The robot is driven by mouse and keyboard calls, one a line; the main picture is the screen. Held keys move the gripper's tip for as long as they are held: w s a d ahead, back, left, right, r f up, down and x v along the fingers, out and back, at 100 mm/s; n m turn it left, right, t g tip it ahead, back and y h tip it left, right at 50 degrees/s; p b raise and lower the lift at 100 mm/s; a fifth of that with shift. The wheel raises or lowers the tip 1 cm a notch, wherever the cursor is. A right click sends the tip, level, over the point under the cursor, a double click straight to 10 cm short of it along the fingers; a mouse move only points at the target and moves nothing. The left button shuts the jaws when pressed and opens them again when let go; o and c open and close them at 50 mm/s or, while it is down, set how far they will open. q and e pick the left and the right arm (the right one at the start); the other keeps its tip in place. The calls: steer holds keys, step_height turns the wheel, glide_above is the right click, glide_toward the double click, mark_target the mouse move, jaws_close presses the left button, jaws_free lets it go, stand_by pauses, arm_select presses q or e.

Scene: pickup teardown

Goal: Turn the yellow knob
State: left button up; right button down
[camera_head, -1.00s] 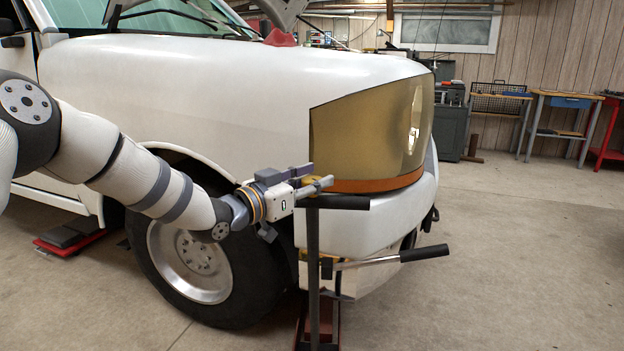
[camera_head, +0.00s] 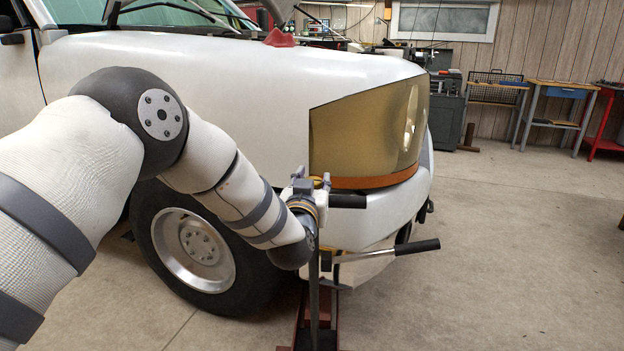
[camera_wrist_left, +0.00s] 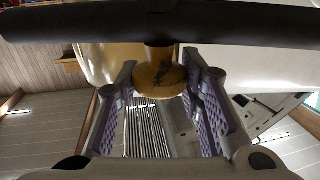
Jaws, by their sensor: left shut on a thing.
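The yellow knob (camera_wrist_left: 156,78) sits under the dark crossbar in the left wrist view, between my left gripper's two purple-padded fingers. In the head view only a small bit of the yellow knob (camera_head: 317,179) shows beside the fingers. My left gripper (camera_head: 312,182) is at the top of the dark jack post, shut on the knob. In the wrist view, part of the knob lies behind the fingertips. My right gripper is in neither current view.
The dark crossbar (camera_head: 347,201) sticks out right beside the gripper. A jack handle with a black grip (camera_head: 417,247) lies lower right. The white pickup's fender and amber headlight area (camera_head: 360,135) stand close behind.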

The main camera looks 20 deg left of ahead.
arm_select(q)
steer(key=shift+n+y, duration=0.3)
steer(key=o, duration=1.1)
steer(key=shift+o, duration=0.2)
steer(key=s+d, duration=0.2)
steer(key=s, duration=0.9)
steer(key=shift+s, duration=0.4)
steer(key=shift+d, duration=0.1)
